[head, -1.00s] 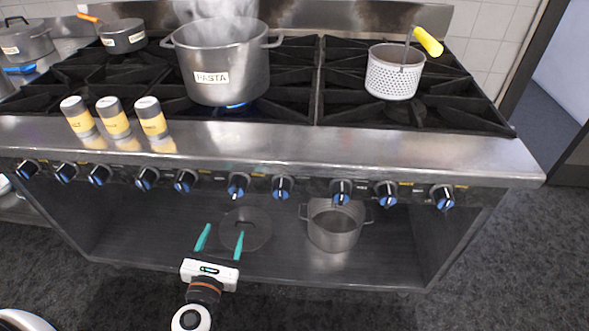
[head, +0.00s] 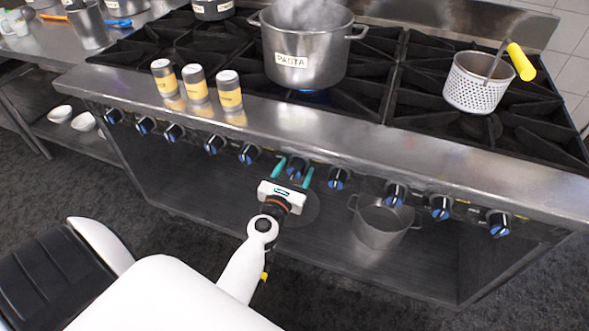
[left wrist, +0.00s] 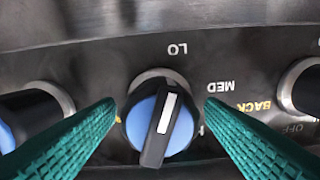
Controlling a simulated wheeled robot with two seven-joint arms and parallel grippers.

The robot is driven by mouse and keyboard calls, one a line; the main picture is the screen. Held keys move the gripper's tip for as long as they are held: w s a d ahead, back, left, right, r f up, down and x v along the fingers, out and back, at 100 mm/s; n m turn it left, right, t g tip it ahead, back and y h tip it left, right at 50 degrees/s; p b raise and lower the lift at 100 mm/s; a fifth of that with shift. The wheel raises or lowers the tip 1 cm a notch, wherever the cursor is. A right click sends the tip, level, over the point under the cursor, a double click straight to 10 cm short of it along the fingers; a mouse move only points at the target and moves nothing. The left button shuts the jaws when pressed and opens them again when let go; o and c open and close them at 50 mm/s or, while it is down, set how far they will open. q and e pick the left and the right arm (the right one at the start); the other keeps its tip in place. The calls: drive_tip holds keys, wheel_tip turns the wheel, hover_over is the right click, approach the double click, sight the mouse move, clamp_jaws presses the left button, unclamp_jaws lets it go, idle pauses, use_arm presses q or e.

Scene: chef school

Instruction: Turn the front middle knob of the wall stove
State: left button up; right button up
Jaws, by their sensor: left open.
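The stove's front panel carries a row of black knobs with blue bases. One knob near the row's middle (head: 298,166) is at my left gripper (head: 293,170). In the left wrist view this knob (left wrist: 160,122) sits between the two open teal fingers, with a visible gap on either side. Its white pointer line tilts slightly toward the right at the top, and LO and MED are printed around it. I cannot tell whether the fingertips reach past its face. My right gripper is out of view.
Neighbouring knobs stand close by, at left (head: 249,152) and right (head: 339,178). The steaming PASTA pot (head: 305,62), several shakers (head: 195,83) and a white basket (head: 478,85) with a yellow handle are on the stove. A pot (head: 382,224) sits on the lower shelf.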

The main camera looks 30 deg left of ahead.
use_arm(q)
drive_tip(key=c, duration=1)
drive_tip(key=shift+o, duration=0.2)
